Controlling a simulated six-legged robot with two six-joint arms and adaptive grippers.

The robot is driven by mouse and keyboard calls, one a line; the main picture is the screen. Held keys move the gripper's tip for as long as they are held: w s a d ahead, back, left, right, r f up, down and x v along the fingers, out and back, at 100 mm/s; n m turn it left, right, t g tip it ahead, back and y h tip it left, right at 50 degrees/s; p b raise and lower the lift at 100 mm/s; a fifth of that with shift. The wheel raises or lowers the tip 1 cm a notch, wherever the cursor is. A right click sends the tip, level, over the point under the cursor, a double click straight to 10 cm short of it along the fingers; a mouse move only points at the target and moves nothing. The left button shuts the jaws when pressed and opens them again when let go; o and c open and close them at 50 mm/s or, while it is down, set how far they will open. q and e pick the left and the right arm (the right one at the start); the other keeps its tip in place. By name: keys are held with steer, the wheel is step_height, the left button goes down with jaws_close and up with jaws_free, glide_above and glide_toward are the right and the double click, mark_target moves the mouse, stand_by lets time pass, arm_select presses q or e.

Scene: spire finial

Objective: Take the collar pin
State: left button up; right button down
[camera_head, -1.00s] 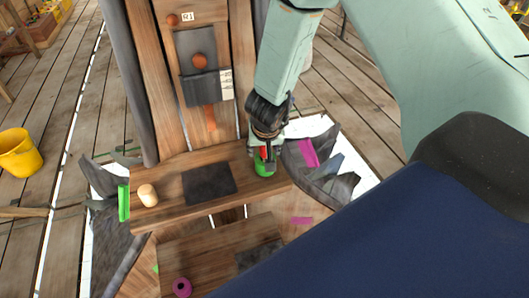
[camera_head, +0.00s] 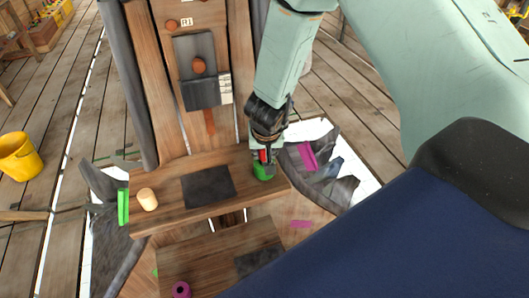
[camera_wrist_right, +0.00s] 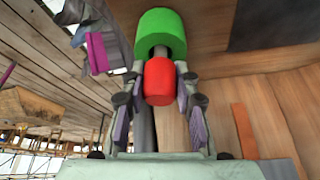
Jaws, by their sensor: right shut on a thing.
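A red cylinder (camera_wrist_right: 158,82), which appears to be the collar pin, sits between the fingers of my right gripper (camera_wrist_right: 159,103) in the wrist view. A wider green cylinder (camera_wrist_right: 160,32) is in line with it at its far end; I cannot tell whether the two are joined. In the head view, my right gripper (camera_head: 264,148) points down over the right end of the wooden shelf, with the green cylinder (camera_head: 263,172) under it. The gripper is shut on the red cylinder and hides most of it there. My left gripper is not in view.
A pale wooden peg (camera_head: 147,199) stands at the left of the shelf (camera_head: 165,175), beside a dark square patch (camera_head: 208,186). A magenta ring (camera_head: 181,290) lies on the lower board. The upright wooden spire (camera_head: 215,130) rises behind. A yellow bucket (camera_head: 18,156) stands far left.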

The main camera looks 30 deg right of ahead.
step_height(320, 180, up, 18)
steer(key=p, duration=1.2)
steer(key=shift+f, duration=0.15)
